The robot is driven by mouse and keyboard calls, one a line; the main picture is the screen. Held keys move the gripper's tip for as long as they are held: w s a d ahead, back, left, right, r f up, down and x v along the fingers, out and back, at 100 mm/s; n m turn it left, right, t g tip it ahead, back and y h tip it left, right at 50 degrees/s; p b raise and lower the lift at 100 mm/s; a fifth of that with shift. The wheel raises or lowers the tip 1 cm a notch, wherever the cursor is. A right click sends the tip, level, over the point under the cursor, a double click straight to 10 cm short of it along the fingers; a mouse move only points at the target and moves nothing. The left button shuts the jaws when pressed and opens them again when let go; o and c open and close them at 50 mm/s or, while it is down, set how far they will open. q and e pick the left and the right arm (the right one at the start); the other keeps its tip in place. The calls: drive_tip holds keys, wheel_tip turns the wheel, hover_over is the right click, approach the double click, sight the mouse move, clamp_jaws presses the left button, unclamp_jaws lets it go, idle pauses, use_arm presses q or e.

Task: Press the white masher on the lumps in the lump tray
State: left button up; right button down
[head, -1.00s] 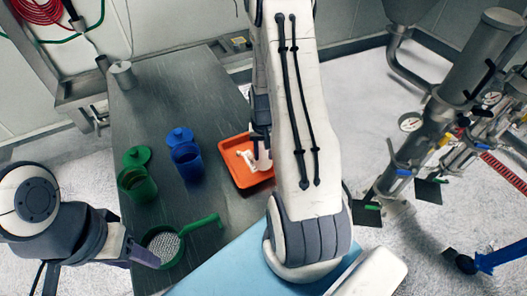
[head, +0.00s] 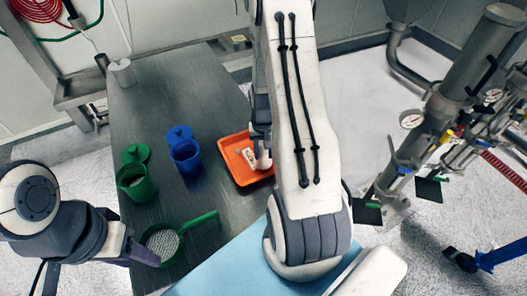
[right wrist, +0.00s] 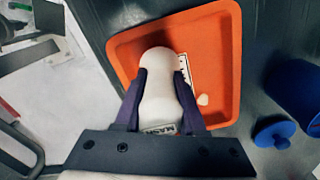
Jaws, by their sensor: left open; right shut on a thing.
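The orange lump tray (head: 228,160) lies on the dark table, and my right gripper (right wrist: 160,88) is over it. That gripper is shut on the white masher (right wrist: 158,100), which has a rounded end and a partly hidden label. In the head view the masher (head: 263,159) shows beside my right arm, low at the tray's right side. Whether it touches the tray floor is unclear. A small white lump (right wrist: 203,100) lies in the tray beside the masher; pale pieces (head: 248,154) show in the head view. My left gripper (head: 145,256) is open and empty near the sifter.
A green-handled sifter (head: 163,243) lies at the table's front left. A green cup (head: 138,188) with its lid (head: 136,153) and a blue cup (head: 187,160) with its lid (head: 179,134) stand left of the tray. A metal cylinder (head: 123,73) stands at the back.

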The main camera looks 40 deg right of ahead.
drive_tip(key=shift+f, duration=0.45)
drive_tip(key=shift+r, duration=0.1)
idle(0.4)
wheel_tip(320, 180, up, 8)
drive_tip(key=p, duration=0.6)
drive_tip(key=shift+f, duration=0.3)
drive_tip(key=shift+w+f+b, duration=0.15)
drive_tip(key=shift+w+b, duration=0.1)
drive_tip(key=shift+b, duration=0.05)
drive_tip(key=b, duration=0.4)
hover_over(238, 154)
drive_tip(key=shift+d+f+b, duration=0.1)
drive_tip(key=shift+f+b, duration=2.25)
drive_tip(key=shift+f, duration=0.7)
drive_tip(key=shift+f+b, duration=0.35)
drive_tip(key=shift+f, duration=0.2)
